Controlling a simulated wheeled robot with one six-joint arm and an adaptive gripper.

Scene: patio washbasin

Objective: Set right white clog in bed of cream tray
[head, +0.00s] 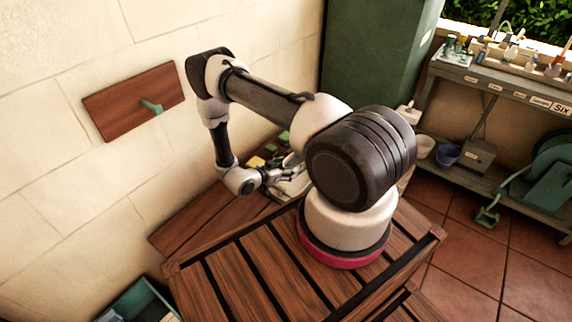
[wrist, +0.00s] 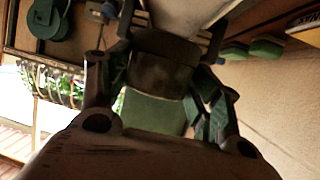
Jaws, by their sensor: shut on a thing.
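My gripper (head: 277,174) is low over the wooden bench by the wall, at the end of my bent arm. In the wrist view my gripper (wrist: 170,45) is shut, with a pale surface at its fingertips, which fits the right white clog (wrist: 190,14); its outline is cut off by the frame. In the head view a pale piece, probably the cream tray (head: 292,190), shows just beside and under my gripper. My arm and fingers hide most of it, so I cannot tell whether the clog touches it.
Green blocks (head: 284,137) and a yellow block (head: 256,162) lie behind my gripper. A wooden wall board (head: 135,100) with a green peg hangs at left. A tall green cabinet (head: 375,60) stands behind. A shelf (head: 500,85) with bottles is at right.

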